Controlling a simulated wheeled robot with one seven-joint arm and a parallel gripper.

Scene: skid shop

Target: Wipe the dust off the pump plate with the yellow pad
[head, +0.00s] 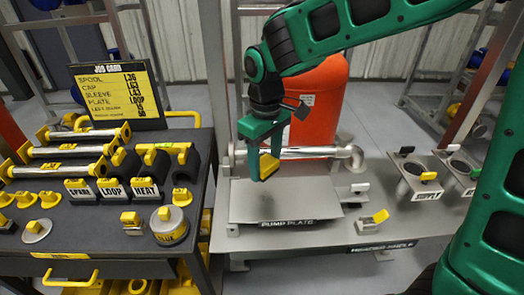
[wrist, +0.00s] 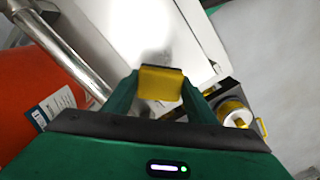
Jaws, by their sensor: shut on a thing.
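The pump plate (head: 300,207) is a pale flat plate on a low grey skid, with a "PUMP PLATE" label on its front edge. My gripper (head: 258,172) is shut on the yellow pad (head: 269,164) and holds it over the back left part of the plate. The pad looks to be above the plate; I cannot tell the exact gap. In the wrist view, the pad (wrist: 161,84) sits between the two green fingers. A grey dusty smudge (wrist: 154,54) shows on the plate (wrist: 125,22) just beyond the pad, which may hide part of it.
A silver pipe (head: 308,153) runs behind the plate, in front of an orange tank (head: 320,100). A small yellow-tabbed bracket (head: 374,222) stands right of the plate. A dark table (head: 110,235) with spools, labelled blocks and a round tin (head: 169,226) is at left.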

